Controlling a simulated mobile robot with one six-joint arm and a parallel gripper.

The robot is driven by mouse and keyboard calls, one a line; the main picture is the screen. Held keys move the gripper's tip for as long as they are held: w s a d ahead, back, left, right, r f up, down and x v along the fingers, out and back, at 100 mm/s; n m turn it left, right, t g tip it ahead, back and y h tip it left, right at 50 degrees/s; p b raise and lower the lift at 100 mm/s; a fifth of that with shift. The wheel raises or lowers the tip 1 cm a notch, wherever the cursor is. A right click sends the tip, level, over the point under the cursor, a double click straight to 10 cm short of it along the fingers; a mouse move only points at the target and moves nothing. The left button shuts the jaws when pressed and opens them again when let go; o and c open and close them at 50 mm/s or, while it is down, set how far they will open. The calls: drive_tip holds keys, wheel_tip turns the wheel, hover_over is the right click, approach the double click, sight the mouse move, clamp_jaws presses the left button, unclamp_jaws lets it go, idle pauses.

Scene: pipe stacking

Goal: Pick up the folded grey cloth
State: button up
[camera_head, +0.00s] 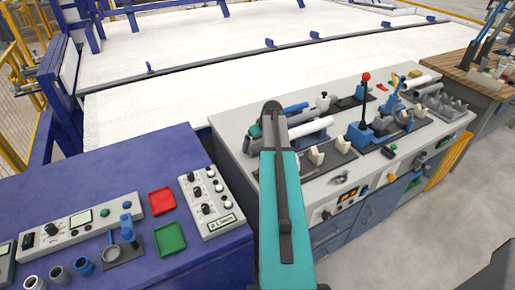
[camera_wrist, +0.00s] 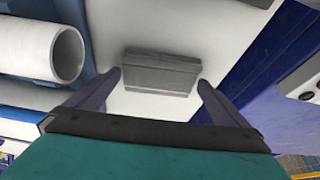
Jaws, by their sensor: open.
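The folded grey cloth (camera_wrist: 160,72) lies on the light worktop in the middle of the wrist view. It looks like a small grey block with layered edges. My gripper (camera_wrist: 159,80) is open, with one dark finger on each side of the cloth's near edge. Gaps show between the fingertips and the cloth, and nothing is held. How high the fingers are above the worktop is hard to tell. In the head view my teal arm covers this part of the grey bench (camera_head: 233,122), and I cannot make out the cloth there.
A white pipe (camera_wrist: 40,48) lies close to the left finger in the wrist view. In the head view, pipes in holders (camera_head: 312,128) and a red-knobbed lever (camera_head: 366,100) stand right of my arm. A blue console (camera_head: 90,180) with red and green trays is at left.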

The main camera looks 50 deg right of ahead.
sight(259, 146)
drive_tip(key=shift+c, duration=0.3)
drive_tip(key=c, duration=0.8)
drive_tip(key=shift+o, duration=0.2)
drive_tip(key=shift+r, duration=0.15)
wheel_tip(259, 146, up, 10)
drive_tip(key=b, duration=0.2)
drive_tip(key=shift+b, duration=0.35)
